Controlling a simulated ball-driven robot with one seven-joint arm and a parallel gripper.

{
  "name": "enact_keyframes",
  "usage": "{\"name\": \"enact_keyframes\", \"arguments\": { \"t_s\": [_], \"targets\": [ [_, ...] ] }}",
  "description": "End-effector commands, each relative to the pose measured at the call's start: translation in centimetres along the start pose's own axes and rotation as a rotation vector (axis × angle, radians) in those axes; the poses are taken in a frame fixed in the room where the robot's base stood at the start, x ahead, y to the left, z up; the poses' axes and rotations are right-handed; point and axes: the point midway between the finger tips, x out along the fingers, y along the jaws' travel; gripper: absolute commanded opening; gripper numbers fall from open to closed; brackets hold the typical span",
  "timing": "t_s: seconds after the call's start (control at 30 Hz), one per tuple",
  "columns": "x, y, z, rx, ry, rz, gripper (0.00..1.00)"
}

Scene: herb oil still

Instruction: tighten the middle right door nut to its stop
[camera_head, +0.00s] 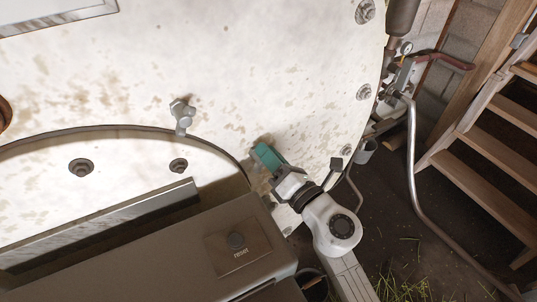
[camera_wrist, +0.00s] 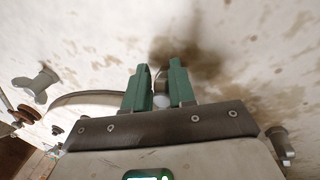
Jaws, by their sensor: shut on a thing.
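My gripper (camera_head: 268,158) has its teal fingers against the pale still face, at the right edge of the round door. In the wrist view, my gripper (camera_wrist: 160,88) has its two green fingers close around a small pale metal piece (camera_wrist: 161,100), which I take to be the middle right door nut. Most of it is hidden between the fingers, and in the head view it is hidden altogether. Its turning angle and any gap to the door cannot be told. One other door nut (camera_wrist: 37,84) shows at left and one (camera_wrist: 278,138) at right in the wrist view.
In the head view a winged door nut (camera_head: 182,117) stands at the door's upper rim. A grey box with a reset button (camera_head: 236,240) is below, close to my arm. A bent metal pipe (camera_head: 412,170) and wooden stairs (camera_head: 485,165) are at right.

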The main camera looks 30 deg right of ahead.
Motion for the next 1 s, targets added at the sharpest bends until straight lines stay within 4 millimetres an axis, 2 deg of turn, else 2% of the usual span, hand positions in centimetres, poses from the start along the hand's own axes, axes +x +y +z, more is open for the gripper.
{"name": "enact_keyframes", "arguments": {
  "t_s": [0.03, 0.5, 1.0],
  "targets": [
    [-0.18, -0.65, -0.57, 0.039, 0.001, -0.007, 0.0],
    [-0.3, -1.19, -0.79, 0.325, -0.056, -0.001, 0.0],
    [-0.32, -1.19, -0.94, 0.384, -0.065, 0.001, 0.0]
  ]
}}
